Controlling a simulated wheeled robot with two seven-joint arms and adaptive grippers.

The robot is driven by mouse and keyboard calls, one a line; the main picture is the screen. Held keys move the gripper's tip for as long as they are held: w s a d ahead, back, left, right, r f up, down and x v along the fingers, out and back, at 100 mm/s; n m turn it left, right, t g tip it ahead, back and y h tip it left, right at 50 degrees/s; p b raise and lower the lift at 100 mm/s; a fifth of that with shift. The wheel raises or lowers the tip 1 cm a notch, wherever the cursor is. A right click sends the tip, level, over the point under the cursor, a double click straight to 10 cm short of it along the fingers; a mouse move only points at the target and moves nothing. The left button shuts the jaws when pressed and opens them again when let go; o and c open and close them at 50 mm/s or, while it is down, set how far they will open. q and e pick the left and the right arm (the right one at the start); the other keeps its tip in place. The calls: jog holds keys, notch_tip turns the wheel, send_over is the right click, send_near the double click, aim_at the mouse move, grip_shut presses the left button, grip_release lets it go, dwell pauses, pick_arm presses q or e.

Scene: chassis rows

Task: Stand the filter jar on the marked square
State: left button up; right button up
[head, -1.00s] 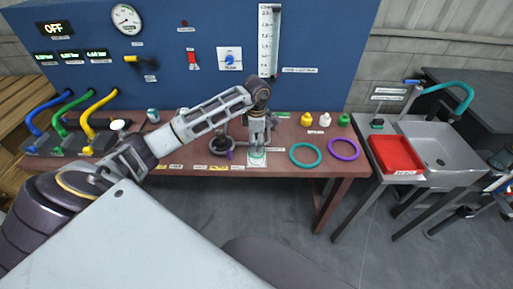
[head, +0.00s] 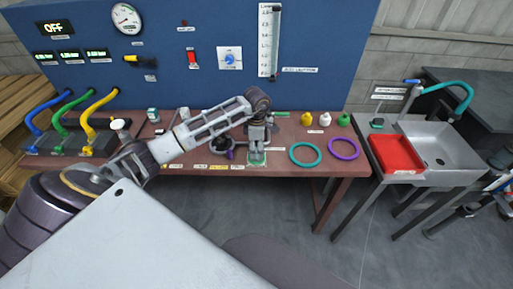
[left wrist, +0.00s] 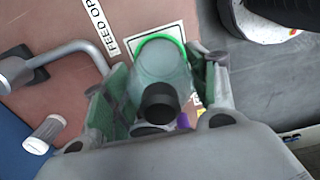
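The filter jar (left wrist: 160,65) is clear and greenish, with a dark round knob and a green ring at its far end. In the left wrist view it stands between the green pads of my left gripper (left wrist: 165,75), whose fingertips close on its sides. The marked square (left wrist: 122,50), white with a dark outline, lies directly behind the jar's end. In the head view my left gripper (head: 257,143) points down over the square (head: 257,162), and the jar is mostly hidden by the fingers. Whether its base touches the square I cannot tell. My right gripper is not in view.
A dark fitting with a purple part (head: 230,154) stands close left of the gripper. A teal ring (head: 305,154) and a purple ring (head: 344,149) lie to the right. Small yellow, white and green bottles stand behind. A red tray (head: 397,154) sits beside the sink (head: 445,150).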

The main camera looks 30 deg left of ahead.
pick_arm(q)
jog(key=o, duration=0.3)
jog(key=shift+r, duration=0.6)
notch_tip(320, 180, up, 10)
jog(key=shift+f, duration=0.2)
jog(key=shift+r, duration=0.7)
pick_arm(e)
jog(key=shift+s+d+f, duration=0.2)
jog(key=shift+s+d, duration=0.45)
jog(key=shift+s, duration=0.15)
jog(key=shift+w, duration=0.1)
